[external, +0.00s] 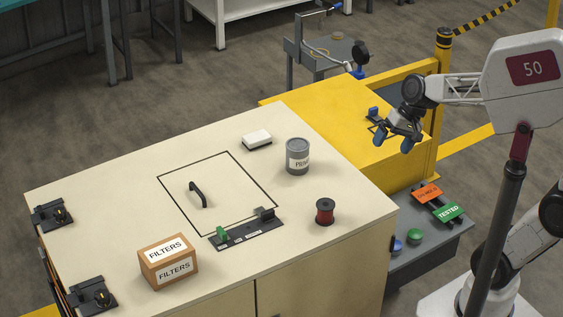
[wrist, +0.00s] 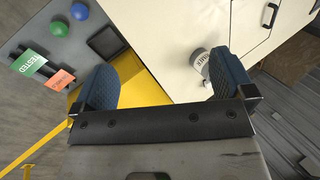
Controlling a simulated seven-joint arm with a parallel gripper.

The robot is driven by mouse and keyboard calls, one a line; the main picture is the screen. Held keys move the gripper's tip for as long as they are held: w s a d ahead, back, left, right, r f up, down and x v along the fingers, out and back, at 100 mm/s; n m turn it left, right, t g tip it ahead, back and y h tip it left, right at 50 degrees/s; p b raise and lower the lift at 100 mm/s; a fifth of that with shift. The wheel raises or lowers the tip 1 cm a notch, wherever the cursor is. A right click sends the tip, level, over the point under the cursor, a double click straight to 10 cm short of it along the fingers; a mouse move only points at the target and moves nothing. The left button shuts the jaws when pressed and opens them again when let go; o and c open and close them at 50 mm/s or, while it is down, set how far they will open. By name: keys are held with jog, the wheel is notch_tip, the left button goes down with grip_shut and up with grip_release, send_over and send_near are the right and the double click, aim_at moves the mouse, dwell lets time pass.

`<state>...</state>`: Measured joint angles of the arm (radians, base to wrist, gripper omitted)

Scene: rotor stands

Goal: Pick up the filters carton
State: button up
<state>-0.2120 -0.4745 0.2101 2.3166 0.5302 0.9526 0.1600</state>
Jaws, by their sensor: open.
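The filters carton (external: 168,262) is a small brown box with white FILTERS labels on its top and side. It sits upright near the front left of the cream cabinet top (external: 100,200) in the external view. My gripper (external: 396,138) is far to its right, above the yellow surface beyond the cabinet's right end. In the wrist view my gripper's two blue fingers (wrist: 165,88) are spread wide, with nothing between them but the cabinet and yellow surface below. The carton does not show in the wrist view.
Black latches (external: 94,296) line the left edge. Clear surface surrounds the carton.

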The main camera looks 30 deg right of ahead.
jog(key=w+a+r+m+g+y, duration=0.1)
jog(key=w+a+y, duration=0.15)
jog(key=a, duration=0.55)
jog(key=w+a+m+g+y, duration=0.1)
jog(key=w+a+m+y, duration=0.15)
jog(key=a, duration=0.65)
jog(key=m+y, duration=0.8)
jog(key=m, duration=0.3)
send_over(188, 242)
jog(key=d, duration=0.2)
notch_tip(188, 242, down, 7)
jog(key=shift+w+a+r, duration=0.1)
jog(key=shift+w+a, duration=0.1)
jog(key=shift+w, duration=0.15)
jog(key=shift+f, duration=3.5)
